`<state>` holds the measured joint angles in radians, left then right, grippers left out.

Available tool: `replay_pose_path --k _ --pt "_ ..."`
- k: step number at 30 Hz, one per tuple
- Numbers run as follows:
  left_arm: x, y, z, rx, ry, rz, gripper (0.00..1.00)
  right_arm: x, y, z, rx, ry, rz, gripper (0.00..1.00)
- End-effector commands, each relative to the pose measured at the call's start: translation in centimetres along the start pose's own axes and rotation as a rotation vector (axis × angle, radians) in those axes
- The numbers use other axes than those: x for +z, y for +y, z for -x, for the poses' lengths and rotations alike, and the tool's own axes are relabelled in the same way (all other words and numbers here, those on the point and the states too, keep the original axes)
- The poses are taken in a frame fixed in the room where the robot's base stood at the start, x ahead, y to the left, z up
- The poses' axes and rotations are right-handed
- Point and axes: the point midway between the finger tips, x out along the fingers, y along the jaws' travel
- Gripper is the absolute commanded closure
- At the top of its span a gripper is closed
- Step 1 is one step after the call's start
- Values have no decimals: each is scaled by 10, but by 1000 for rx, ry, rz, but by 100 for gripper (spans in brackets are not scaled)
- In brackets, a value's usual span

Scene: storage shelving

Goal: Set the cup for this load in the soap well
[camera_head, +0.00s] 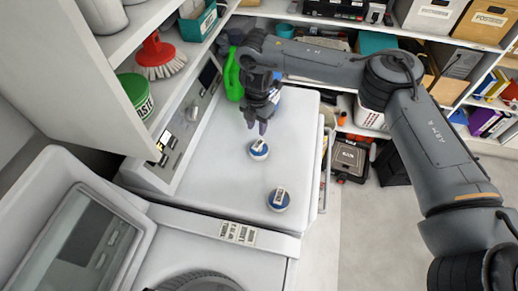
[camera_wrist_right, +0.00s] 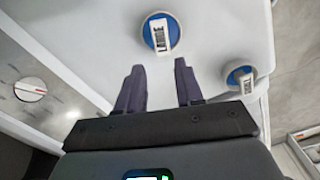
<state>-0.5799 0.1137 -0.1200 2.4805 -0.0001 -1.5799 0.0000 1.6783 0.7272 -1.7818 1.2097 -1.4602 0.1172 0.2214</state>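Two small round blue-and-white cups with label tabs stand on the white machine top (camera_head: 225,170). The nearer-to-gripper cup (camera_head: 259,149) is also in the right wrist view (camera_wrist_right: 161,35), ahead of the fingers. The other cup (camera_head: 278,199) lies closer to the front edge and also shows in the wrist view (camera_wrist_right: 240,77). The label lettering is too small to read surely. My right gripper (camera_head: 258,126) is open and empty, above and just behind the first cup; its two fingers (camera_wrist_right: 158,88) are apart. I cannot make out the soap well. My left gripper is not in view.
A front label strip (camera_head: 237,233) marks the machine's near edge. A green jug (camera_head: 233,77) stands at the back. A shelf at left holds a red brush (camera_head: 158,55) and a green tub (camera_head: 136,92). A control panel (camera_head: 187,118) runs along the left side. Open floor (camera_head: 350,230) lies right.

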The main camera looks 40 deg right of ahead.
Motion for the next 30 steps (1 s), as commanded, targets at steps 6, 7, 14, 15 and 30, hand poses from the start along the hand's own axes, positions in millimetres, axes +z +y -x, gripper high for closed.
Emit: replay_pose_path --k 6,7,14,15,30 --pt "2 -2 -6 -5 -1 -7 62 2 -6 -38 -12 9 -12 64" --pt "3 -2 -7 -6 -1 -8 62 2 -6 -42 -11 9 -12 64" --pt "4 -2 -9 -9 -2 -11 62 3 -6 -57 -9 7 -11 64" --pt "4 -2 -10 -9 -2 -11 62 3 -5 -58 -10 6 -11 64" --pt "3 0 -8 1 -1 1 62 8 -3 -106 -11 5 -12 64"
